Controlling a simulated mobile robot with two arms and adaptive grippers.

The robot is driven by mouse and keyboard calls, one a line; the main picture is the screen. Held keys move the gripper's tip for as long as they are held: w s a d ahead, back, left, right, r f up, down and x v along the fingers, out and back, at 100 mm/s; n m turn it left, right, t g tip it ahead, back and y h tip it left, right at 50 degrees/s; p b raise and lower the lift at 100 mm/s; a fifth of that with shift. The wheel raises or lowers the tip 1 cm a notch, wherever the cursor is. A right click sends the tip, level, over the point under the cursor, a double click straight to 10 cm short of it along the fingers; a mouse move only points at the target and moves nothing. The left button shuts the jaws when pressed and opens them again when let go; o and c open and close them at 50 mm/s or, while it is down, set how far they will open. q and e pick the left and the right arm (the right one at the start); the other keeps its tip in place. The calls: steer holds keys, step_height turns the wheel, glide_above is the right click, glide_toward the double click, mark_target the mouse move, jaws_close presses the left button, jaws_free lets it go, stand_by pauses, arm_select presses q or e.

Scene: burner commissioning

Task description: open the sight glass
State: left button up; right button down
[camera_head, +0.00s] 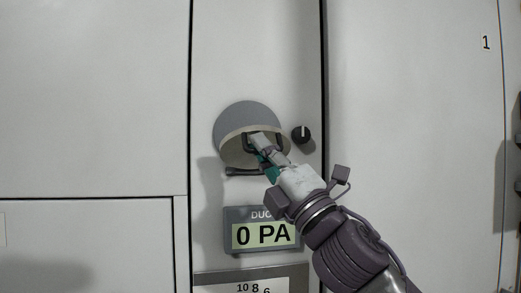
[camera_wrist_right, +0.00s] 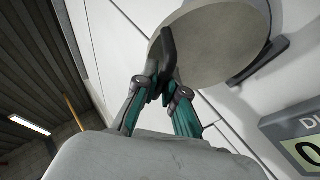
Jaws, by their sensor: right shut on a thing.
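The sight glass cover (camera_head: 236,112) is a round grey disc on the narrow middle panel, with a beige lower face. In the right wrist view, the round beige-grey face (camera_wrist_right: 225,42) fills the top, close to my fingers. A dark handle (camera_wrist_right: 168,48) stands at the edge of that face. My right gripper (camera_head: 258,150) reaches up from the lower right and is shut on the handle. Its green-sided fingers (camera_wrist_right: 160,92) meet around the handle in the right wrist view. My gripper hides part of the cover in the head view. My left gripper is not in view.
A dark bar (camera_head: 245,171) lies just below the cover. A black knob (camera_head: 301,133) sits close on the right. A display reading 0 PA (camera_head: 262,233) is below, above a white scale plate (camera_head: 252,281). Flat pale panels lie on both sides.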

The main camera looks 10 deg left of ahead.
steer(key=shift+s+f+b, duration=0.15)
steer(key=shift+f+b, duration=0.5)
steer(key=shift+f, duration=0.75)
steer(key=shift+s+f+b, duration=0.1)
steer(key=shift+f+b, duration=0.5)
steer(key=shift+f, duration=0.8)
steer(key=c, duration=1.5)
jaws_free()
steer(key=shift+c, duration=0.2)
steer(key=shift+s+d, duration=0.1)
steer(key=shift+s, duration=0.05)
steer(key=v, duration=1.2)
steer(key=shift+f, duration=0.1)
